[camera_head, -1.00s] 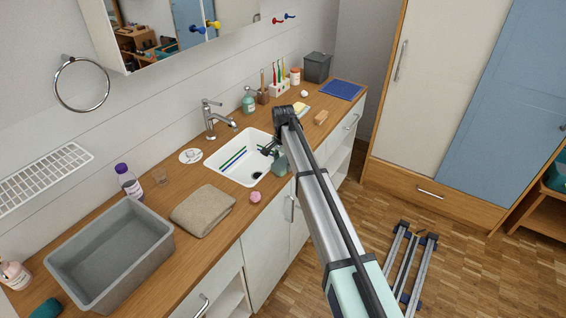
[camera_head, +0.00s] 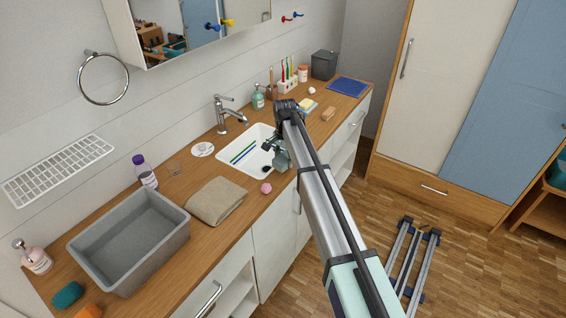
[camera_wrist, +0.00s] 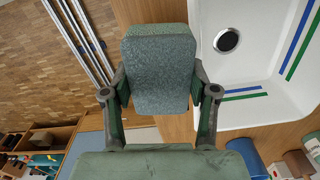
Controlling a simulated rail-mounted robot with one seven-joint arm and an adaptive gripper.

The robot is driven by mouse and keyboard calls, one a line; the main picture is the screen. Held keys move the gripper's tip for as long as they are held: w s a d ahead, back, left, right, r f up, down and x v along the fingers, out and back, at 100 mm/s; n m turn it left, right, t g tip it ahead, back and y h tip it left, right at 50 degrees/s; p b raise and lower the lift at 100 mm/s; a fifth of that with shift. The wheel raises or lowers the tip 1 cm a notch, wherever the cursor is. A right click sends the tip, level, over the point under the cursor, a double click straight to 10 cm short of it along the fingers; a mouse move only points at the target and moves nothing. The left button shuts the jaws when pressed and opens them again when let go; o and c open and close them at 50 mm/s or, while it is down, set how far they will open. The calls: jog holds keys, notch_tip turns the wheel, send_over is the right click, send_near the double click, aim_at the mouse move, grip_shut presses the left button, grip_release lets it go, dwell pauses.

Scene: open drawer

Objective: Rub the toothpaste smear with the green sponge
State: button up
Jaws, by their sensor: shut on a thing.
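My gripper (camera_wrist: 160,103) is shut on a grey-green, speckled block, which looks like the green sponge (camera_wrist: 160,75). In the head view the sponge (camera_head: 281,159) is at the front right edge of the white sink, partly hidden by my arm. The wrist view shows it beside the basin, apart from the stripes. Blue and green stripes, which look like the toothpaste smear (camera_head: 243,152), lie on the basin's inside. They also show in the wrist view (camera_wrist: 297,45), right of the sponge and partly cut off by the frame.
The sink (camera_head: 232,165) has a dark drain and a tap (camera_head: 224,113) behind it.

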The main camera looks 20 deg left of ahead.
aim_at(285, 157)
jog(key=shift+r+p, duration=0.85)
jog(key=shift+r, duration=1.5)
jog(key=shift+f, duration=0.1)
